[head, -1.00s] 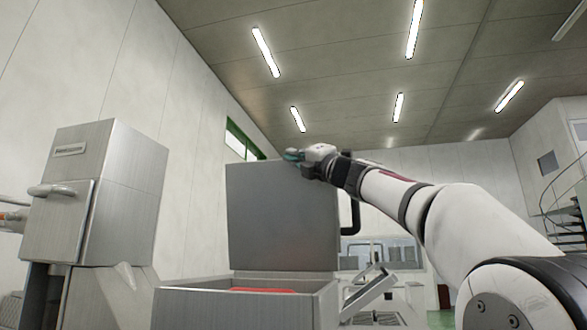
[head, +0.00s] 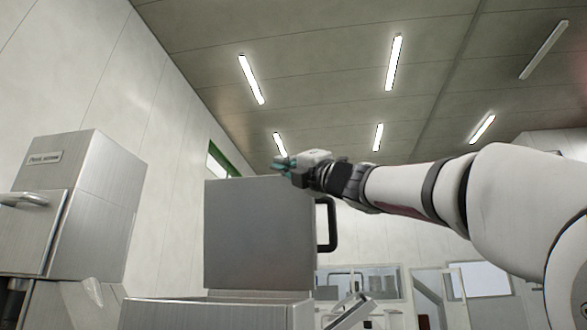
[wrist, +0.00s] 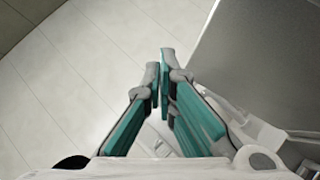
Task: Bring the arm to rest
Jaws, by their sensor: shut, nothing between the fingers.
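My arm reaches in from the right of the head view, stretched out to the left. My gripper (head: 279,163) is at the upper right corner of a raised grey metal lid (head: 258,235), in front of or just above its top edge; I cannot tell whether they touch. In the wrist view the gripper's teal-lined fingers (wrist: 162,75) are together at the tips with nothing between them. The lid's grey face (wrist: 255,65) fills the upper right of the wrist view.
The lid stands up from a metal box (head: 215,312) and has a black handle (head: 327,225) on its right side. A steel cabinet (head: 85,205) stands at the left by the wall. A glazed partition (head: 485,280) shows behind at the right.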

